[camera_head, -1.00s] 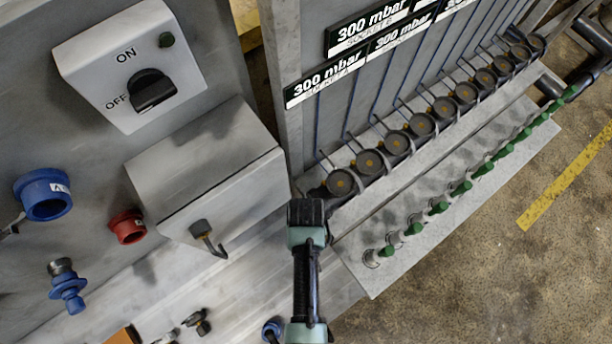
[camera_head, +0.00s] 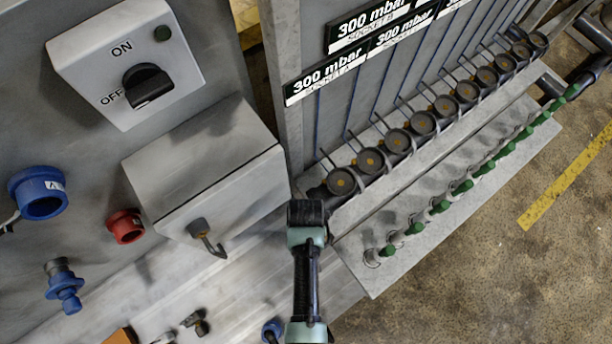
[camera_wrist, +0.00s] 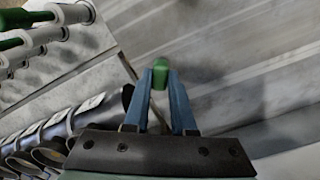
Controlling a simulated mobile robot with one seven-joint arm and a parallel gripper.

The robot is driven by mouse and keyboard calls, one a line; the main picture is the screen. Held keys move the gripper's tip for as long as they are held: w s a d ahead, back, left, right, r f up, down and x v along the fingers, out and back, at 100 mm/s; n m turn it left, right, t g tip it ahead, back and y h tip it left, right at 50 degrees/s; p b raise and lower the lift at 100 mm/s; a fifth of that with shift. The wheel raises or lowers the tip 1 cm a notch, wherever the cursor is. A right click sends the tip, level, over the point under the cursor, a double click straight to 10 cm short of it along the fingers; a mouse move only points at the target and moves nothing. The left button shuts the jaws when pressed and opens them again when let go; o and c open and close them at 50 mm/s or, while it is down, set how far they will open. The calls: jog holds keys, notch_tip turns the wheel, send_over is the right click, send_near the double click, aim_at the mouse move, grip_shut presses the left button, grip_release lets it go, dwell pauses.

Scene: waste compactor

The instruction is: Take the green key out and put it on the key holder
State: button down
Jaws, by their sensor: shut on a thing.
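My gripper (camera_wrist: 160,78) has its two blue fingers closed around a green key (camera_wrist: 161,74) in the wrist view. Only the key's green end shows between the fingertips, with blurred grey metal behind it. Whether its far end touches anything is hidden. In the head view my arm hides the fingers and the held key. More green-handled pieces (camera_head: 440,206) stand in a row of pale sockets along the metal shelf; some show at the upper left of the wrist view (camera_wrist: 32,18). I cannot tell for sure which part is the key holder; a metal hook (camera_head: 211,243) hangs on the grey box.
The grey box (camera_head: 205,165) juts out left of my arm. An ON/OFF switch box (camera_head: 125,65), a blue socket (camera_head: 40,190) and a red one (camera_head: 124,226) sit on the panel. Round dark gauges (camera_head: 423,122) line the wall above the shelf (camera_head: 375,280).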

dwell(0.5)
jog(key=c, duration=0.7)
grip_release()
jog(key=shift+c, duration=0.2)
notch_tip(320, 180, up, 7)
jog(key=p, duration=0.7)
